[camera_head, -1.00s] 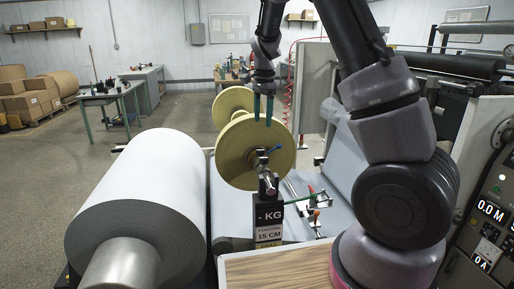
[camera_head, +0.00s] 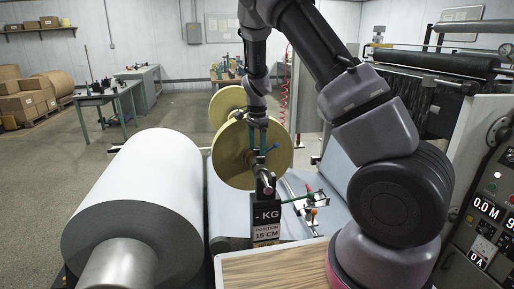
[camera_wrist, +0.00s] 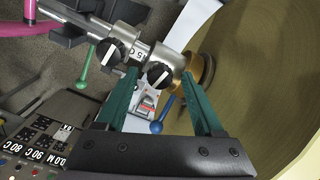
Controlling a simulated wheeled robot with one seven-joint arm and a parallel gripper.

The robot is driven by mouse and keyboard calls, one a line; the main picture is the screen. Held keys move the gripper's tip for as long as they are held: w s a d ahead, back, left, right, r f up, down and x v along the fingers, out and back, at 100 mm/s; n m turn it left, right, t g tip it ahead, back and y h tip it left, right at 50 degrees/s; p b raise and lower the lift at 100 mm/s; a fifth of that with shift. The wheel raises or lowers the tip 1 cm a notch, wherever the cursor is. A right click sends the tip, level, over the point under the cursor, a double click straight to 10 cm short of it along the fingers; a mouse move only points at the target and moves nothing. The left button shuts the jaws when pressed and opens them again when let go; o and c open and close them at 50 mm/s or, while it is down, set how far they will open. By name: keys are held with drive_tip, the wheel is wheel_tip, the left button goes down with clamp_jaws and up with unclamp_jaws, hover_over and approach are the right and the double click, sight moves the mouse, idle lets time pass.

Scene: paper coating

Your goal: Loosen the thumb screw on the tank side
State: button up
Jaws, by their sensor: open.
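Two black knobs with white marks sit on a metal shaft in the wrist view. One knob (camera_wrist: 158,75) is beside the brass-coloured hub; the other (camera_wrist: 108,53) is farther left along the shaft. I cannot tell by label which one is on the tank side. My gripper (camera_wrist: 159,73) is open, its green fingertips on either side of the hub-side knob; contact is not clear. In the head view my gripper (camera_head: 257,150) reaches down at the shaft in front of the yellow-tan disc (camera_head: 232,155). The knobs are too small to make out there.
A blue-tipped lever (camera_wrist: 157,126) and a green-tipped lever (camera_wrist: 83,80) lie close to the shaft. A sign reading "- KG" (camera_head: 266,216) stands below the shaft end. A large white paper roll (camera_head: 130,190) is at the left. A wooden top (camera_head: 270,270) is in front.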

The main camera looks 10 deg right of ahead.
clamp_jaws()
drive_tip(key=shift+n, duration=0.4)
drive_tip(key=n, duration=0.3)
drive_tip(key=shift+n, duration=0.4)
drive_tip(key=n, duration=0.9)
drive_tip(key=shift+n, duration=2)
